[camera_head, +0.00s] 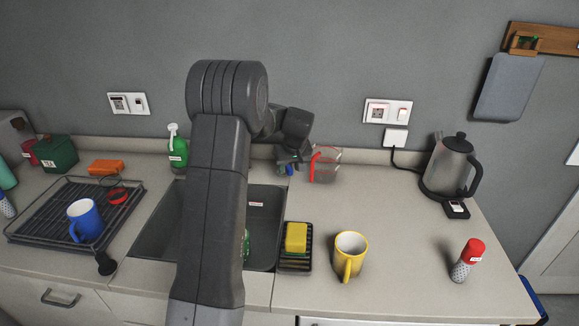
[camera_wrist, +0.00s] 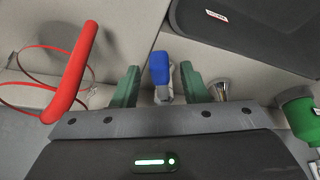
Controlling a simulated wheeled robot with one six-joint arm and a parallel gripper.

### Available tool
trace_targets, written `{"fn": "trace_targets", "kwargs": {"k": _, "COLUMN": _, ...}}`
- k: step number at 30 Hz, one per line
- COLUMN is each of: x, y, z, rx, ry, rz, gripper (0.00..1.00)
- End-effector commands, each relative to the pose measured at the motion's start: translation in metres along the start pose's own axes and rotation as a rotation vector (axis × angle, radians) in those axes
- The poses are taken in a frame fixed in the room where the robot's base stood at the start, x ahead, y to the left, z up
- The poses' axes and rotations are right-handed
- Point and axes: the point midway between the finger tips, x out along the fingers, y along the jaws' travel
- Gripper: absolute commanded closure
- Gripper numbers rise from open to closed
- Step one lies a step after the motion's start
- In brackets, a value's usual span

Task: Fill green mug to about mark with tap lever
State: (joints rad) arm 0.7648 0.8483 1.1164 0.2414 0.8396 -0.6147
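My gripper (camera_wrist: 159,72) is open in the wrist view, with its two green fingers apart. The blue-tipped tap lever (camera_wrist: 159,66) stands between the fingers, with a visible gap on each side. In the head view, the blue tip (camera_head: 289,170) shows just below my gripper (camera_head: 284,162), behind the sink's right back corner. A green object, probably the green mug (camera_head: 246,244), is in the sink, mostly hidden behind my arm. Its mark and water level cannot be seen. The tap spout is hidden in the head view.
A clear jug with a red handle (camera_head: 314,165) stands close right of my gripper; its handle (camera_wrist: 72,72) also shows in the wrist view. A green spray bottle (camera_head: 177,150) is behind the sink (camera_head: 265,215). A yellow sponge (camera_head: 296,237) and yellow mug (camera_head: 349,257) are at right.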

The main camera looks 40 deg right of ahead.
Motion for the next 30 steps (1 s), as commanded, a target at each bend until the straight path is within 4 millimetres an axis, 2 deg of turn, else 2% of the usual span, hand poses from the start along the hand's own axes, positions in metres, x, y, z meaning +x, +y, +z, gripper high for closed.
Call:
{"fn": "trace_targets", "kwargs": {"k": 4, "x": -0.005, "y": 0.0, "z": 0.0, "rx": 0.0, "ry": 0.001, "rz": 0.001, "gripper": 0.6}}
{"fn": "trace_targets", "kwargs": {"k": 8, "x": -0.021, "y": 0.0, "z": 0.0, "rx": 0.0, "ry": 0.003, "rz": 0.002, "gripper": 0.6}}
{"fn": "trace_targets", "kwargs": {"k": 18, "x": -0.098, "y": 0.001, "z": 0.0, "rx": 0.0, "ry": 0.004, "rz": 0.003, "gripper": 0.6}}
{"fn": "trace_targets", "kwargs": {"k": 21, "x": -0.115, "y": 0.001, "z": 0.0, "rx": 0.0, "ry": 0.003, "rz": 0.003, "gripper": 0.6}}
{"fn": "trace_targets", "kwargs": {"k": 25, "x": -0.13, "y": 0.0, "z": 0.0, "rx": 0.0, "ry": 0.001, "rz": 0.001, "gripper": 0.6}}
{"fn": "trace_targets", "kwargs": {"k": 30, "x": -0.138, "y": 0.0, "z": 0.0, "rx": 0.001, "ry": 0.0, "rz": 0.0, "gripper": 0.6}}
